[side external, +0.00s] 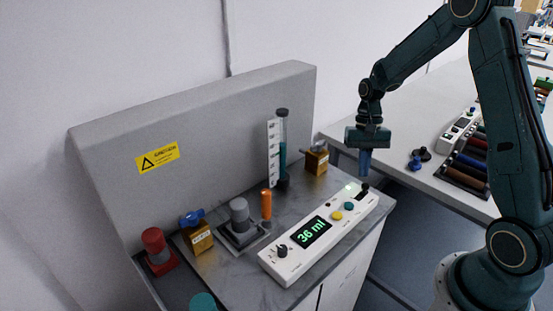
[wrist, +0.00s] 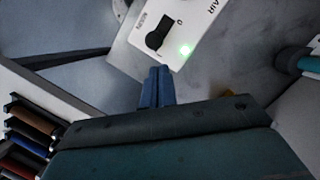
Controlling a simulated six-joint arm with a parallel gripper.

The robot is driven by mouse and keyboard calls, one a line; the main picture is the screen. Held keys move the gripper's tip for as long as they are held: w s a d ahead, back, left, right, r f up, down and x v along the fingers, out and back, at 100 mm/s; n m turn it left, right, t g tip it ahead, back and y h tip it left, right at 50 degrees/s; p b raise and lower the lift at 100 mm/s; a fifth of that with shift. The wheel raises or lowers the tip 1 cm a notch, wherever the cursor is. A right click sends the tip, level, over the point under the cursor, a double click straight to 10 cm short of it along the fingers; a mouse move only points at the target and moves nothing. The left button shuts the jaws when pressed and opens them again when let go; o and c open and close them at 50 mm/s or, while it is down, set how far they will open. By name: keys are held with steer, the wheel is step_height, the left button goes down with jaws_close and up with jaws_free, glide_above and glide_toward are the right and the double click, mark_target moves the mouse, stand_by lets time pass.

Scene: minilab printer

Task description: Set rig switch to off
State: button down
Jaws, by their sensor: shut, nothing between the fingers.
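The rig's white control panel (side external: 318,236) lies on the grey bench top, with a lit green display reading 36 ml. A black switch (side external: 365,188) sits at its far right end, beside a glowing green light. In the wrist view the black switch (wrist: 158,37) is just beyond my fingertips, with the green light (wrist: 186,50) to its right. My gripper (side external: 365,172) points down above that end of the panel, and its blue fingers (wrist: 157,72) are together and empty. I cannot tell whether they touch the switch.
A yellow button (side external: 337,215), a teal button (side external: 349,206) and a black knob (side external: 282,251) are on the panel. Behind it stand an orange cylinder (side external: 266,204) and a tall measuring tube (side external: 283,150). A white table (side external: 400,176) with tools is at right.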

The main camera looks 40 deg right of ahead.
mark_target(365, 189)
steer(key=shift+s+a+f, duration=0.15)
steer(key=shift+s+a, duration=0.35)
steer(key=shift+s, duration=0.05)
steer(key=shift+a, duration=1.55)
